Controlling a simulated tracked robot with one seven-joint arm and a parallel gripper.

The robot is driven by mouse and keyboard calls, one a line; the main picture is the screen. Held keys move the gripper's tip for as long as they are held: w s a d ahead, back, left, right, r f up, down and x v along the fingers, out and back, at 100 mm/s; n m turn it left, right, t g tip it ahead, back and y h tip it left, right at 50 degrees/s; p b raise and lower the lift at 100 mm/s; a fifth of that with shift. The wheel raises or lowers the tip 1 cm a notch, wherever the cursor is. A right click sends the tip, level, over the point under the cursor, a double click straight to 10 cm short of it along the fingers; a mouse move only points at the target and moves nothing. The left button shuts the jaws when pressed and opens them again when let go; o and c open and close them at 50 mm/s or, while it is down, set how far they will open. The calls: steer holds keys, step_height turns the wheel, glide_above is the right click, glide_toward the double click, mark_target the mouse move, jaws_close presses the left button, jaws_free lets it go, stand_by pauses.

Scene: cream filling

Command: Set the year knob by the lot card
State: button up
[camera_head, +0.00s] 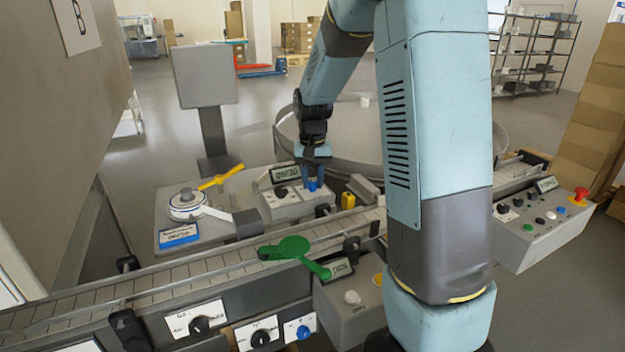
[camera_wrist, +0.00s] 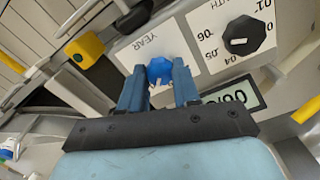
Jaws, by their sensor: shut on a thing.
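The blue year knob (camera_wrist: 159,69) sits on a white plate marked YEAR. My gripper (camera_wrist: 160,88) has a blue finger on each side of it and is shut on it. In the head view my gripper (camera_head: 313,181) reaches down to the small grey panel, over the blue knob (camera_head: 313,187). The black month knob (camera_wrist: 245,36) is beside it, with numbers around it. A display (camera_head: 286,173) on the panel shows digits with a slash, which I cannot read surely. A blue-edged card (camera_head: 179,235) stands at the left; its text is too small to read, so I cannot tell if it is the lot card.
A yellow block (camera_head: 348,200) stands close right of the panel. A yellow lever (camera_head: 220,178) and a white round part (camera_head: 186,205) are to its left. The conveyor (camera_head: 230,262) runs in front, with a green paddle (camera_head: 293,246) over it. A control box (camera_head: 545,230) is at the right.

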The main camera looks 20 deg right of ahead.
mark_target(312, 182)
steer(key=shift+w+r+m, duration=0.1)
steer(key=shift+m, duration=0.2)
steer(key=o, duration=1.1)
steer(key=shift+c, duration=0.2)
step_height(312, 182, up, 14)
steer(key=shift+f, duration=0.2)
